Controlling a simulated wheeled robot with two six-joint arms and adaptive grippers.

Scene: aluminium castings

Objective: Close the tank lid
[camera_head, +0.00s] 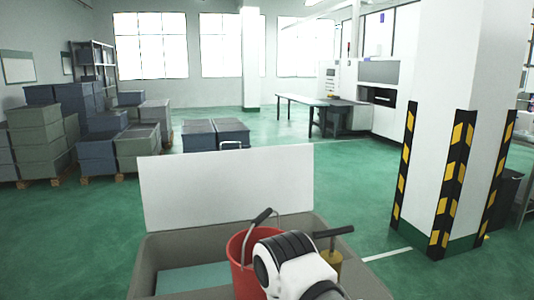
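The tank (145,262) is a grey-beige open box at the bottom centre, cut off by the lower edge of the picture. Its lid (227,187) is a flat white panel standing up, nearly upright, along the tank's far side, so the tank is open. Part of a pale interior surface (195,279) shows inside. A white and black link of my arm (297,267) is in front of the tank's right part and hides some of it. Neither of my grippers can be made out.
A red bucket (238,250) and a yellow item with a dark T-shaped handle (333,232) are at the tank's right part. A striped pillar (450,150) stands to the right. Stacked crates (40,135) are at the left.

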